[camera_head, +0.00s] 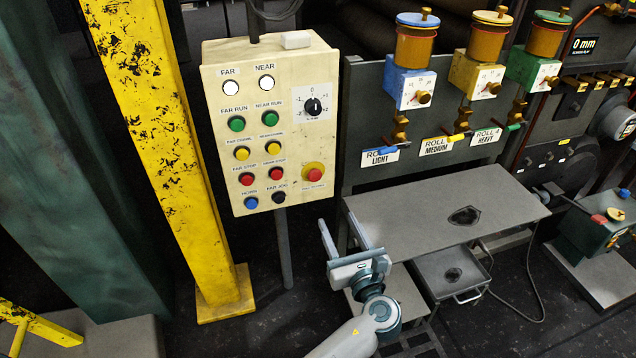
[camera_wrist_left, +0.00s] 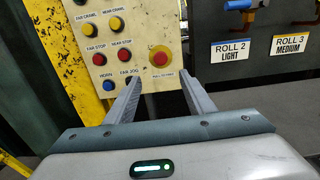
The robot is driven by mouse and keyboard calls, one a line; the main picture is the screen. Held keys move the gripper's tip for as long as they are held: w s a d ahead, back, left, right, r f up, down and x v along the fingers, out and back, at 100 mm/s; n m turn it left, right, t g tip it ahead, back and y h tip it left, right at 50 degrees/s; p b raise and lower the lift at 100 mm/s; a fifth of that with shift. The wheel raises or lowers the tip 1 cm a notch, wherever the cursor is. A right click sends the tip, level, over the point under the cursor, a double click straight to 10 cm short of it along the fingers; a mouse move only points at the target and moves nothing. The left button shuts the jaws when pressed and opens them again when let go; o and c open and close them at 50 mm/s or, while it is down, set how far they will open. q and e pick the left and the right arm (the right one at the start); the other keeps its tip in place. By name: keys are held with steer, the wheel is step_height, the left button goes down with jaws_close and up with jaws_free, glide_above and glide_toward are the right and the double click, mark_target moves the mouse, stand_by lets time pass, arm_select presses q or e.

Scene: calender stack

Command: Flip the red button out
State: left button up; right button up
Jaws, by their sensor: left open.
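The red button (camera_head: 314,174) is a mushroom button on a yellow base at the lower right of the cream control panel (camera_head: 215,150). In the left wrist view the red button (camera_wrist_left: 160,58) is above and between the fingertips. My left gripper (camera_head: 343,236) is open and empty, below and to the right of the panel's lower edge, apart from the button. Its fingers also show in the left wrist view (camera_wrist_left: 160,90), pointing at the panel's lower part. Smaller red stop buttons (camera_head: 276,173) sit to the left on the same panel. My right gripper is not in view.
A worn yellow post (camera_head: 165,130) stands left of the panel. A grey metal table (camera_head: 400,215) is right of my gripper. Roll units with blue, yellow and green valves (camera_head: 409,88) stand behind it. The panel's post (camera_head: 284,250) runs down to the floor.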

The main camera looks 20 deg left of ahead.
mark_target(316, 176)
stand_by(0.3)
arm_select(q)
steer(key=p+x, duration=0.1)
steer(key=x, duration=1.6)
steer(key=shift+w+a+f, duration=0.1)
steer(key=shift+w+a, duration=0.05)
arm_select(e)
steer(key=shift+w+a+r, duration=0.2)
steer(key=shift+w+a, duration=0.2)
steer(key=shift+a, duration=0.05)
arm_select(q)
steer(key=shift+c, duration=0.3)
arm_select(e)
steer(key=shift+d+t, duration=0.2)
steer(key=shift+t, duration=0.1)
